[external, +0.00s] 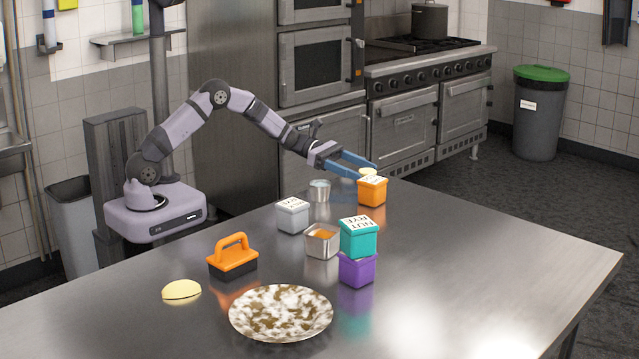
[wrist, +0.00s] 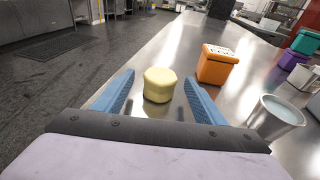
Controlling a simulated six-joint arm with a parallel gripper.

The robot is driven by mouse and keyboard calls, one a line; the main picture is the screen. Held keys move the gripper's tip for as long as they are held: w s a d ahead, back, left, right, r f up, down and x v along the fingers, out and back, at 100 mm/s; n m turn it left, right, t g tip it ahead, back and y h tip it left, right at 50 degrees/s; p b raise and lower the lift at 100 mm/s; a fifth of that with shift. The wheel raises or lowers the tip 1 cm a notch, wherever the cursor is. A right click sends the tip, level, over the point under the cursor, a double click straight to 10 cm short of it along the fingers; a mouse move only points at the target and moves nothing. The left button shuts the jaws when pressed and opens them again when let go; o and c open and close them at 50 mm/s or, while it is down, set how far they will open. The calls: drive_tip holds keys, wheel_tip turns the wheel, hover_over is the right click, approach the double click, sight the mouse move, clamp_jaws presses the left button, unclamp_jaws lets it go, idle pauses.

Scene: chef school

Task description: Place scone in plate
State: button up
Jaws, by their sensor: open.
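The scone (wrist: 159,85) is a pale yellow, rounded lump on the metal table. In the wrist view it lies between the two blue fingers of my gripper (wrist: 160,79), which is open with a gap on either side of the scone. In the external view the scone (external: 367,171) shows small behind an orange box, at the fingertips of my gripper (external: 359,165). The plate (external: 281,313), round with a mottled brown and white surface, lies at the front of the table, far from my gripper, and looks empty.
The orange box (wrist: 215,65) stands just right of the right finger. A metal cup (wrist: 274,118) is nearer on the right. Grey (external: 292,215), teal (external: 358,238) and purple (external: 357,270) boxes, an orange-handled tool (external: 233,258) and a yellow domed piece (external: 181,290) are towards the plate.

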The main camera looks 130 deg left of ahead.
sight(367, 170)
drive_tip(key=shift+p+x, duration=0.35)
drive_tip(key=shift+x, duration=1.2)
drive_tip(key=c, duration=1.2)
drive_tip(key=shift+r, duration=0.15)
wheel_tip(367, 170, up, 10)
drive_tip(key=shift+f+b, duration=0.15)
drive_tip(key=shift+b, duration=0.75)
